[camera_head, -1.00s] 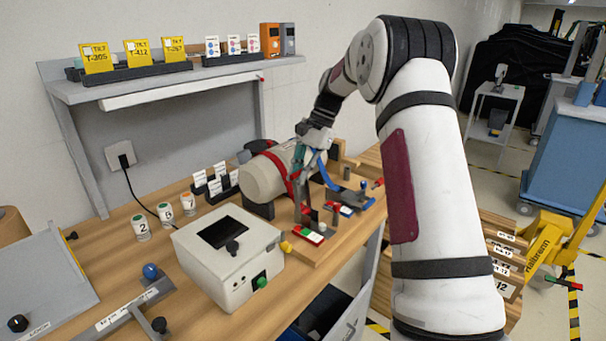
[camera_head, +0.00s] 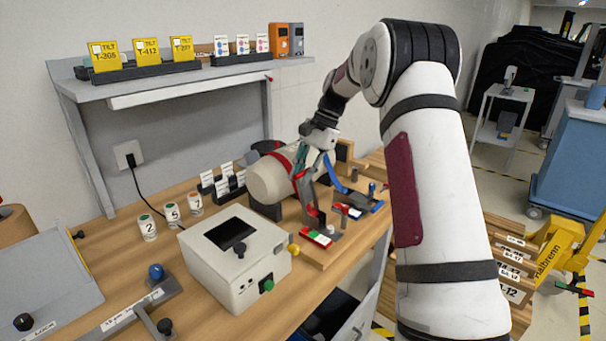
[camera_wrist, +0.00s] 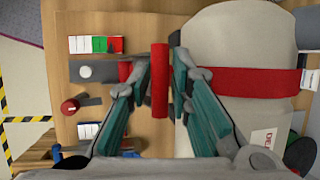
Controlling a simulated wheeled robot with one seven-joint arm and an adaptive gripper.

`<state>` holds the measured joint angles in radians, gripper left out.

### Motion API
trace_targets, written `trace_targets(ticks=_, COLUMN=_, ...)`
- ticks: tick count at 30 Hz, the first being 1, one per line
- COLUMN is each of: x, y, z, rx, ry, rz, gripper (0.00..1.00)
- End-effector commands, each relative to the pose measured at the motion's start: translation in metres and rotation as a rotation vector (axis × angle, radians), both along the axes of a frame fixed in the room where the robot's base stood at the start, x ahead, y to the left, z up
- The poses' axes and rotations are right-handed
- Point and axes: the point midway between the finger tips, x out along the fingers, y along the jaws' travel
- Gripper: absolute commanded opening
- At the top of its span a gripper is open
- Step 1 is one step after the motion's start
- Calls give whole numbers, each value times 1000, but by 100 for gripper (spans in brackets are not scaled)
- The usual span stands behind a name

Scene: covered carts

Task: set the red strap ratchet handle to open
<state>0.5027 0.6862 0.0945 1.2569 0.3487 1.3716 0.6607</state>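In the wrist view, the red ratchet handle (camera_wrist: 159,82) is an upright red bar between the two fingers of my gripper (camera_wrist: 160,68). The fingers are apart, with a narrow gap showing beside the bar. The red strap (camera_wrist: 262,82) crosses the pale cylinder (camera_wrist: 222,40) to the right. In the head view, my gripper (camera_head: 308,165) points down at the cylinder's right end, and the red strap (camera_head: 279,160) wraps the cylinder (camera_head: 267,183). A red-green-white label (camera_head: 320,238) lies in front of the ratchet. My fingers partly hide the ratchet in the head view.
A second strap fixture with a blue lever (camera_head: 333,172) stands just right of my gripper. A white box with a dark screen (camera_head: 233,262) stands in front. Numbered cups (camera_head: 171,213) and a shelf (camera_head: 180,87) are to the left and behind.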

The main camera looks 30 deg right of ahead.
Motion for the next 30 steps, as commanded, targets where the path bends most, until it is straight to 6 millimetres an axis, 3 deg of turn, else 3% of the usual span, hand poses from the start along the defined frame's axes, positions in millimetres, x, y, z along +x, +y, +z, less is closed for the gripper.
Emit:
trace_targets(ticks=11, x=0, y=-3, z=5, rx=0, ry=1, rz=-2, gripper=21)
trace_targets(ticks=24, x=-2, y=-38, z=79, rx=-1, ry=-1, rz=-3, gripper=21)
trace_targets(ticks=30, x=-2, y=-47, z=100, rx=0, ry=0, rz=-2, gripper=21)
